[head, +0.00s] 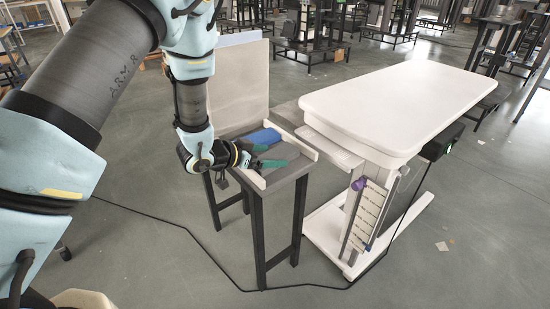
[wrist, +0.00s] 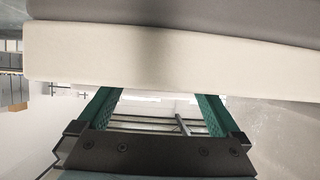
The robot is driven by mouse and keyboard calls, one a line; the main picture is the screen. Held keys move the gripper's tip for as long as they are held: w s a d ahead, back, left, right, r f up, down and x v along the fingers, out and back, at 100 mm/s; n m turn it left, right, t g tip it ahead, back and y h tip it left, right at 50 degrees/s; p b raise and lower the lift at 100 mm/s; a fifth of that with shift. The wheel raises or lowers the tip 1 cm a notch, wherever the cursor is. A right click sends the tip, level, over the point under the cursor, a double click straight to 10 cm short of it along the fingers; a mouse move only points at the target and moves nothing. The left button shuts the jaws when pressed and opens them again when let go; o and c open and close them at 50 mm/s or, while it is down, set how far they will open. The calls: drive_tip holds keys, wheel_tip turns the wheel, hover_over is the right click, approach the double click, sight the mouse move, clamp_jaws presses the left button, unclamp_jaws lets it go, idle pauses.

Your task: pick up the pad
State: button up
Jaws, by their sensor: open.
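A blue pad (head: 262,137) lies in the shallow pale-rimmed tray on top of a small dark-legged stand (head: 299,191). My gripper (head: 272,157) has green fingers and hangs at the near side of the tray, in front of the pad. In the head view the fingers partly overlap the tray, and I cannot tell their exact height over it. In the wrist view my gripper (wrist: 160,95) is open with nothing between its fingers. A pale band (wrist: 160,55), apparently the tray's rim, crosses just beyond the fingertips. The pad does not show in the wrist view.
A white-topped table (head: 400,105) on a lift column stands close to the right of the stand. A pale upright panel (head: 225,88) rises behind the tray. A black cable (head: 190,249) runs along the floor. The grey floor in front is otherwise largely clear.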

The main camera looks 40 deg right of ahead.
drive_tip(key=shift+x, duration=1.1)
drive_tip(key=c, duration=1.3)
